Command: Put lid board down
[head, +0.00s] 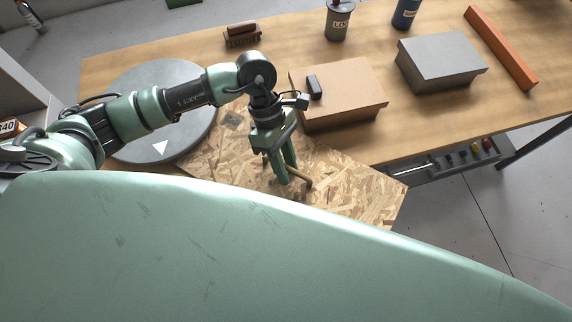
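The lid board is a speckled chipboard panel (350,193) with a small wooden handle (306,184) on it, in the middle of the head view. Its right corner reaches past the table's front edge; I cannot tell whether it rests on the table or hangs just above it. My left gripper (290,180) points down over the board, with its green fingers closed around the handle. My green body hides the board's near side. My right gripper is not in view.
The wooden table (385,140) bears a round grey disc (190,75) at left, a tan box (345,85) just behind the board, a grey box (440,60), an orange bar (500,48), a brush (242,35) and two cups. A tool tray (460,158) hangs at the front edge.

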